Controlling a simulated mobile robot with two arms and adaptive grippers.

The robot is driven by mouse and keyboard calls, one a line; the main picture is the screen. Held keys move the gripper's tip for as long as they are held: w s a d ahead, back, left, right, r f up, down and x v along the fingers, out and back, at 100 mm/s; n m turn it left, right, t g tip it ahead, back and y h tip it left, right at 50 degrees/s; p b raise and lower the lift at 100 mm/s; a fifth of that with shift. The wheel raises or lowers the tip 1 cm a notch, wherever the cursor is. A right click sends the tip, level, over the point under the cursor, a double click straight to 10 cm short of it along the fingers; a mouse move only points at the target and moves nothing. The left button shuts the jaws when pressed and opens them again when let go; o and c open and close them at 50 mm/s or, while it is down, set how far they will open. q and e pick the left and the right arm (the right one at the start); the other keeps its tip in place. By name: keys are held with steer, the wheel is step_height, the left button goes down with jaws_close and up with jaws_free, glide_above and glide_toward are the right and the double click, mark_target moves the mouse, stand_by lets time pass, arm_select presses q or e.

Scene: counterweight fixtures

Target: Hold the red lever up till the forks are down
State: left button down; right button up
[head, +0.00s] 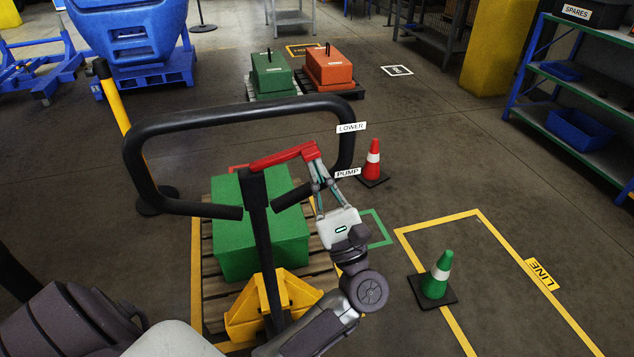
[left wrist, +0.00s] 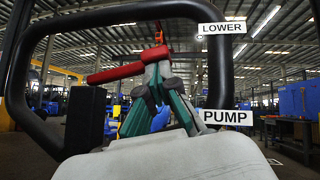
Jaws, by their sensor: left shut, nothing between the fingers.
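The red lever (head: 282,157) sits on the pallet truck's black handle (head: 185,116). Its free end tilts up to the right, at a height between the LOWER label (head: 351,127) and the PUMP label (head: 347,173). My left gripper (head: 314,162) is shut and empty, its fingertips at the lever's free end from below. In the left wrist view the red lever (left wrist: 115,72) shows just behind the fingertips (left wrist: 156,62); they seem to touch. The truck's yellow body (head: 272,305) stands before a pallet with a green block (head: 258,236). The forks are hidden. My right gripper is out of view.
A red cone (head: 373,160) and a green cone (head: 436,276) stand to the right. A yellow post (head: 113,95) rises left of the handle. Green and orange weights (head: 271,75) sit on pallets behind. The floor inside the yellow outline at right is mostly clear.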

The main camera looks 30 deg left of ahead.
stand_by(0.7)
arm_select(q)
steer(key=v, duration=1.2)
stand_by(0.7)
